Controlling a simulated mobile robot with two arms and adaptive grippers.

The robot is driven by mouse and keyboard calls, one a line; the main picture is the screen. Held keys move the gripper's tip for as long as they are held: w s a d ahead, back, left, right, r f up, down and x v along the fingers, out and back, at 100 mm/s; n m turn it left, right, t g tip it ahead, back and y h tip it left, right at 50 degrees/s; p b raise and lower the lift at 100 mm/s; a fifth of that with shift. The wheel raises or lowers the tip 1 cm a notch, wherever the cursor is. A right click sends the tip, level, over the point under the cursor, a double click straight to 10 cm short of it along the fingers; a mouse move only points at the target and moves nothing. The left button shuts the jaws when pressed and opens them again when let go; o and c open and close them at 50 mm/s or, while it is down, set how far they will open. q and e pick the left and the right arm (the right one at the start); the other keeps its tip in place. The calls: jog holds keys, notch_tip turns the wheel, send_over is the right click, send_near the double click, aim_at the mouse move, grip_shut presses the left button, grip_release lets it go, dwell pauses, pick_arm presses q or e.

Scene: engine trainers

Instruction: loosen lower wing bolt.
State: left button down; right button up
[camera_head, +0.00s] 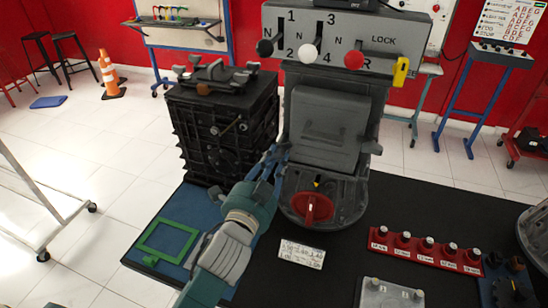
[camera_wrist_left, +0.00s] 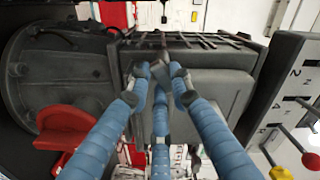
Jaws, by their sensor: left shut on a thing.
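My left gripper (camera_head: 275,156) reaches in from the bottom of the head view, its blue fingers at the left side of the grey gear housing (camera_head: 320,122). In the left wrist view its fingertips (camera_wrist_left: 156,76) close together on a small grey metal piece (camera_wrist_left: 160,72) at the housing's side, which appears to be the lower wing bolt. The fingers cover most of it, so its shape and turn angle cannot be told. My right gripper is not in view.
A black ribbed block (camera_head: 225,150) stands close left of the gripper. A red handle (camera_head: 312,209) sits low on the housing's front. Gear levers (camera_head: 310,52) stick out above. A red rack of several bolts (camera_head: 425,250) and a white label (camera_head: 302,254) lie on the black table.

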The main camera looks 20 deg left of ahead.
pick_arm(q)
jog(key=n+p, duration=0.2)
jog(key=n, duration=0.3)
jog(key=shift+d+r+n, duration=0.1)
jog(key=shift+r+n, duration=0.05)
jog(key=shift+n, duration=0.15)
jog(key=n+p, duration=0.2)
jog(key=n, duration=0.3)
jog(key=shift+n+p, duration=0.4)
jog(key=c, duration=1.5)
grip_release()
jog(key=shift+c, duration=0.2)
jog(key=shift+s, duration=0.15)
jog(key=s, duration=1.1)
jog(key=shift+s, duration=0.35)
jog(key=shift+s, duration=0.1)
